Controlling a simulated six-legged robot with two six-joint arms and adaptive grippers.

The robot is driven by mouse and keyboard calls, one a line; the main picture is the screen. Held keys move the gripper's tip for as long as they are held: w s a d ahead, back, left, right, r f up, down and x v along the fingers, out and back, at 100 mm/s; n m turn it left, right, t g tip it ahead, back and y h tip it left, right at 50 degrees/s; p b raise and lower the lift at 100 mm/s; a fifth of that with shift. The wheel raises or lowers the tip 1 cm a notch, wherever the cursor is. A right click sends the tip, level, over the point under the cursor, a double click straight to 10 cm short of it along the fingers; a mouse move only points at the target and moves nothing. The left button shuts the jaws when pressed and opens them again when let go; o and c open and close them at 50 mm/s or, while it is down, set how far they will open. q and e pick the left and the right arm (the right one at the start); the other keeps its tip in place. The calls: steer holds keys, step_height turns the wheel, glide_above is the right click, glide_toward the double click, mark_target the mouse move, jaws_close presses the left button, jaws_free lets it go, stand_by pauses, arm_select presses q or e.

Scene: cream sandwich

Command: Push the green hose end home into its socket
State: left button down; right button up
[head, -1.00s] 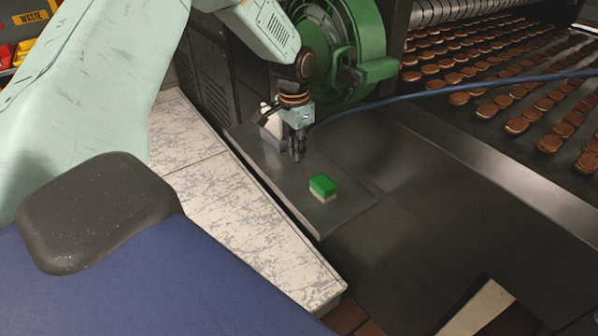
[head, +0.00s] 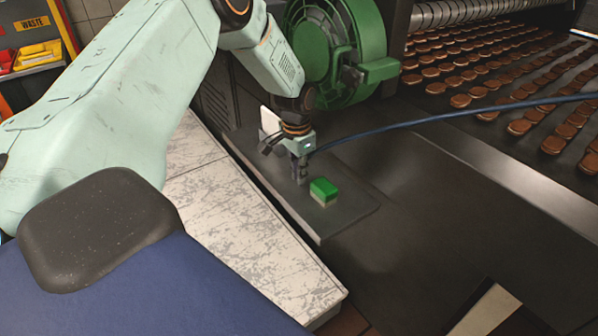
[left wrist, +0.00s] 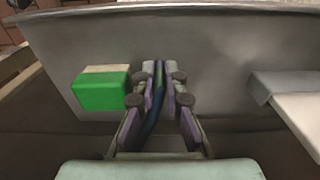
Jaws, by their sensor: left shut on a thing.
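My left gripper (head: 301,178) is over the grey metal shelf, just behind and left of a green-and-white block. In the head view the blue hose (head: 430,119) runs from beside the gripper to the right edge. The hose end is hidden there behind the fingers. I cannot make out the socket in either view. My right gripper is not in view.
The green-and-white block (head: 323,191) lies on the shelf (head: 345,215); it also shows left of the fingers in the left wrist view (left wrist: 102,92). A green round housing (head: 340,50) stands behind. Brown biscuits (head: 480,75) lie on a belt at right.

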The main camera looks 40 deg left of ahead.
arm_select(q)
steer(key=shift+f, duration=0.15)
steer(key=c, duration=1.4)
jaws_free()
steer(key=shift+w, duration=0.15)
steer(key=shift+c, duration=0.2)
